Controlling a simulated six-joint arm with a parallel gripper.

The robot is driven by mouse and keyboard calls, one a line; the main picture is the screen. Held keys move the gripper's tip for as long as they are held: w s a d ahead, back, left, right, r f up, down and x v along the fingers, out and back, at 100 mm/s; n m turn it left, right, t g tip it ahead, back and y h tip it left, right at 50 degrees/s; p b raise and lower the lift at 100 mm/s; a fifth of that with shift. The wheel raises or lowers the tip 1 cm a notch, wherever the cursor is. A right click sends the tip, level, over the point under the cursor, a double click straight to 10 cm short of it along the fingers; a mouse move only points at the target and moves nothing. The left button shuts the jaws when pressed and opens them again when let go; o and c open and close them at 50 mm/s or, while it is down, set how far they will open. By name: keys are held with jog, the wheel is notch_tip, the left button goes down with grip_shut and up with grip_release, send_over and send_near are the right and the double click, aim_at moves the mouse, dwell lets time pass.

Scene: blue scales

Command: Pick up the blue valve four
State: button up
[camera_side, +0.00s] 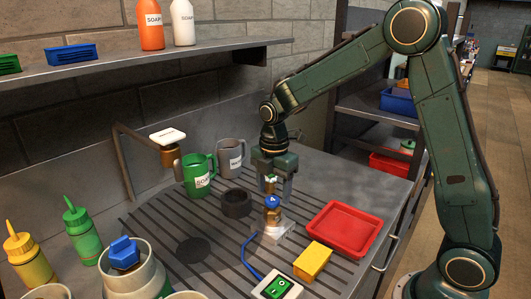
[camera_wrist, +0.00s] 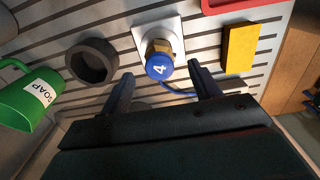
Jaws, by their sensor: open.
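The blue valve four is a brass body with a round blue cap marked 4. In the side view the valve (camera_side: 272,203) stands on a small pale base, and in the wrist view the cap (camera_wrist: 160,69) faces the camera. My gripper (camera_side: 274,190) points down just above and around the top of the valve. In the wrist view my gripper (camera_wrist: 163,75) has its two fingers apart, with the blue cap showing between and beyond the tips. Nothing is held. Whether the fingers touch the valve cannot be told.
A dark ring (camera_side: 235,203) and green mug (camera_side: 199,174) stand left of the valve. A red tray (camera_side: 344,228) and yellow block (camera_side: 312,261) lie right.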

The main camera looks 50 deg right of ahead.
aim_at(273, 199)
jog(key=shift+f, duration=0.3)
jog(key=shift+f, duration=2.6)
grip_shut()
jog(key=shift+r, duration=0.1)
jog(key=shift+r, duration=0.15)
notch_tip(273, 199, up, 20)
